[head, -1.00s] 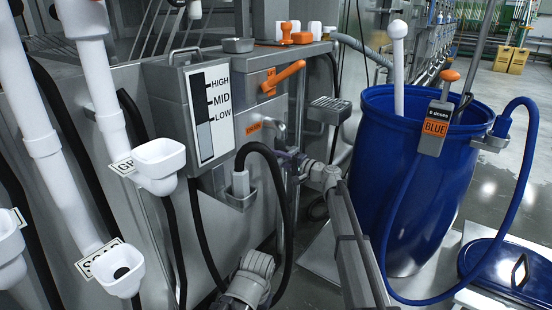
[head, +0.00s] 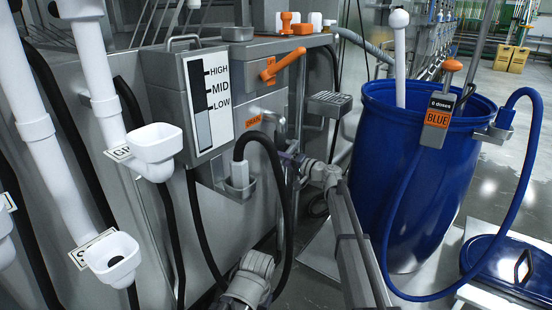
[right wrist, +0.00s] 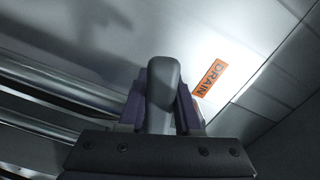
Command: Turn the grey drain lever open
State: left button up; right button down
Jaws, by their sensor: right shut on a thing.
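The grey drain lever (right wrist: 163,82) stands between the two purple-grey fingers of my right gripper (right wrist: 162,108) in the right wrist view. The fingers are shut on it, and its rounded end shows above them. The orange DRAIN label (right wrist: 208,78) is on the metal panel just right of it. In the head view my right gripper (head: 292,158) is at the machine's side, below and right of the DRAIN label (head: 253,121). The lever is hard to make out there. I cannot make out my left gripper.
An orange handle (head: 282,63) sits above the drain area. A black hose (head: 279,165) loops from a grey holder, close left of my right gripper. A blue barrel (head: 405,190) with a dosing hose stands to the right. White funnels (head: 155,150) are on the left.

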jog(key=shift+w+d+f+n+b, duration=0.2)
jog(key=shift+f+n+b, duration=0.25)
jog(key=shift+n, duration=0.3)
jog(key=shift+w+d+f+n+b, duration=0.15)
jog(key=shift+f+n+b, duration=0.15)
jog(key=shift+f+n, duration=0.35)
jog(key=shift+r, duration=0.1)
jog(key=c, duration=0.6)
grip_release()
jog(key=v, duration=0.7)
jog(key=shift+s+d, duration=0.2)
jog(key=shift+d, duration=0.1)
